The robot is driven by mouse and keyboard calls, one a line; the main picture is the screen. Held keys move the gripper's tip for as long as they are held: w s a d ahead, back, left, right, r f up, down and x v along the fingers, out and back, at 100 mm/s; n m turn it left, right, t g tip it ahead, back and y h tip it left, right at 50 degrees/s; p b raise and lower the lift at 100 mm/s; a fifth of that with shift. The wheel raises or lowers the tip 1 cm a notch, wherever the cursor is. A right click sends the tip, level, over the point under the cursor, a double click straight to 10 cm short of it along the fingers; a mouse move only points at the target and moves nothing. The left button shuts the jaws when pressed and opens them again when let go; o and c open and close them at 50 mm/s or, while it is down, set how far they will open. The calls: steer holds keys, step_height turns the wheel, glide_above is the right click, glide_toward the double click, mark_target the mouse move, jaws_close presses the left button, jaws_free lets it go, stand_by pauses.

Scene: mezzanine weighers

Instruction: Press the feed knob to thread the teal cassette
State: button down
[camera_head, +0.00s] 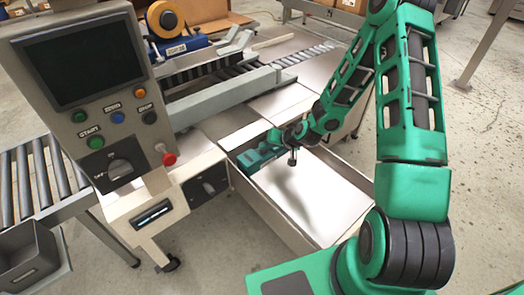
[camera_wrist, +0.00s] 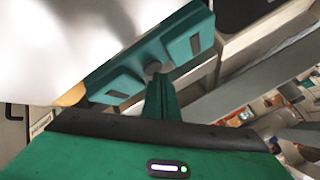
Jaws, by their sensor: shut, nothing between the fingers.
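The teal cassette (camera_head: 257,157) sits at the left end of a white-bottomed open bay. In the wrist view the teal cassette (camera_wrist: 108,86) runs diagonally, with dark rectangular recesses on its face. A small grey round knob (camera_wrist: 152,68) stands out from the middle of that face. My gripper (camera_wrist: 157,79) is shut and empty, its green fingers pointing at the knob. The fingertips overlap the knob's lower edge in the picture; I cannot tell whether they touch it. In the head view my gripper (camera_head: 273,138) is beside the cassette and partly hides it; the knob is not distinguishable there.
A control panel (camera_head: 85,75) with a dark screen and coloured buttons stands at left. A red knob (camera_head: 168,158) sticks out below it. A roller conveyor (camera_head: 200,75) with an orange tape roll (camera_head: 166,18) lies behind. The bay's walls (camera_head: 270,212) enclose the cassette; its right floor is clear.

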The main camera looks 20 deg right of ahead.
mark_target(266, 151)
steer(key=shift+f, duration=0.65)
stand_by(0.6)
steer(key=shift+r, duration=1.25)
steer(key=shift+r, duration=2.5)
steer(key=shift+d, duration=0.1)
